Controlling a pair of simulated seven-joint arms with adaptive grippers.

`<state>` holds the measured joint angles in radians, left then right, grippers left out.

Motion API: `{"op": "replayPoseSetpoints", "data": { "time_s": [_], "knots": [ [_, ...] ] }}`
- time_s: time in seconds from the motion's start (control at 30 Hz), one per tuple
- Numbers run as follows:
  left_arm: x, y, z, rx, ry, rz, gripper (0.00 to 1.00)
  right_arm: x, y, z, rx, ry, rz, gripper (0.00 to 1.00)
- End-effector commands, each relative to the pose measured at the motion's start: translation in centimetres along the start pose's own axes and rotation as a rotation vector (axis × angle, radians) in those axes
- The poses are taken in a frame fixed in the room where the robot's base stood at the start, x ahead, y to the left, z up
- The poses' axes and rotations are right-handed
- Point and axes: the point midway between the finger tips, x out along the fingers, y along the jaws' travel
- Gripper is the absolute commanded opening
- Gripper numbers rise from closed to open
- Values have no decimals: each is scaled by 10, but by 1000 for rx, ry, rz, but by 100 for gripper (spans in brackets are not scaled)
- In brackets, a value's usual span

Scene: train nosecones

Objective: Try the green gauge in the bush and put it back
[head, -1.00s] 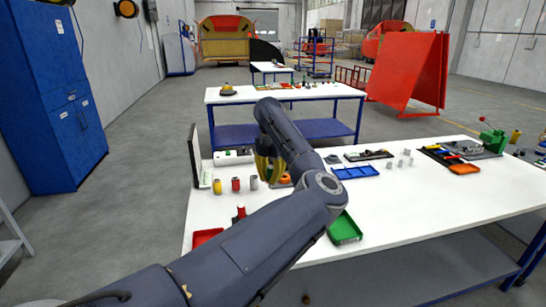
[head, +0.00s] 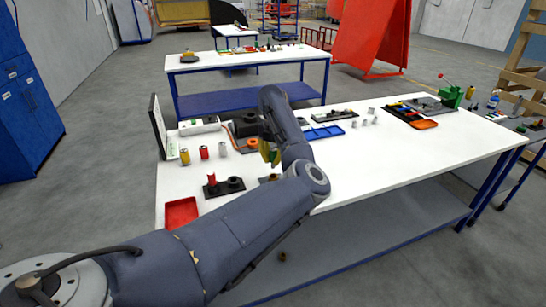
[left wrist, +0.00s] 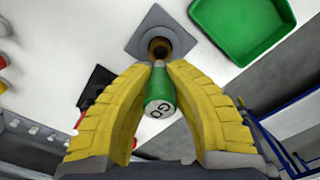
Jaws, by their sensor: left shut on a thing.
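My left gripper (head: 268,155) reaches over the white workbench. Its yellow fingers show clearly in the left wrist view (left wrist: 158,76) and are shut on the green gauge (left wrist: 158,88), whose end face reads GO. The bronze bush (left wrist: 160,48) sits on a grey square plate (left wrist: 145,22) just beyond the gauge's far end. The gauge lines up roughly with the bush; I cannot tell whether its tip is inside. In the head view the plate (head: 266,180) is partly hidden by my arm. My right gripper is not in view.
A black stand (head: 223,189) holding a red piece is left of the plate. A red tray (head: 181,212) lies at the bench's front left. Yellow, red and grey cylinders stand behind. A green tray (left wrist: 240,25) shows in the left wrist view. A blue tray (head: 325,132) lies farther back.

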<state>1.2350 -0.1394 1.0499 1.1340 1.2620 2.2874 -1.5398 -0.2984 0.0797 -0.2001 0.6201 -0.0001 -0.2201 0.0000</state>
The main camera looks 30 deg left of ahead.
Motion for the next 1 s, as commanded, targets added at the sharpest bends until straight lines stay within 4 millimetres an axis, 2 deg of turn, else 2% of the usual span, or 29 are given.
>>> {"op": "replayPoseSetpoints", "data": {
  "time_s": [0.5,1.0],
  "knots": [
    [31,0,-1,0,1,-1,0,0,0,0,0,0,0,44],
    [37,0,-1,0,0,-1,0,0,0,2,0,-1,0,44]
  ]
}}
